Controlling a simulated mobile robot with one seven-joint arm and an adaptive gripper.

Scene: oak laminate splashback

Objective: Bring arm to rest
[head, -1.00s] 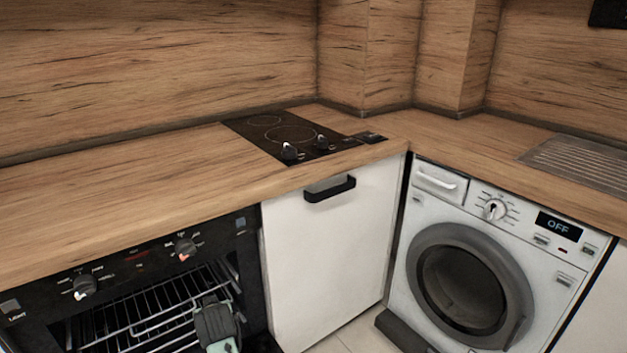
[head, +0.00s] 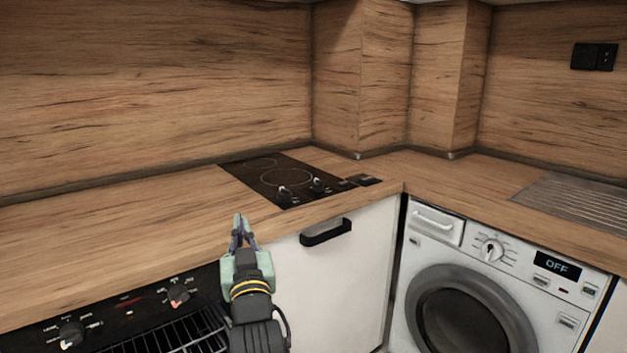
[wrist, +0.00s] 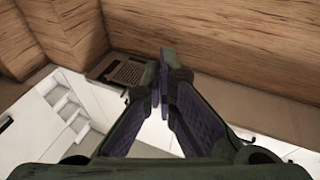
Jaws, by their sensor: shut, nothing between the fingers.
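My gripper (head: 240,224) is raised in front of the counter edge in the head view, above the oven and left of the white cabinet door. Its fingers are together with nothing between them. In the wrist view the shut fingers (wrist: 163,75) point toward the wooden wall, with their tips close together. My arm comes up from the bottom of the head view and hides part of the oven front.
The oven (head: 130,312) shows racks inside at the lower left. A black hob (head: 290,180) lies on the wooden counter (head: 130,225). The white cabinet door (head: 350,270) has a black handle (head: 326,232). A washing machine (head: 480,270) reading OFF stands right. The left counter is clear.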

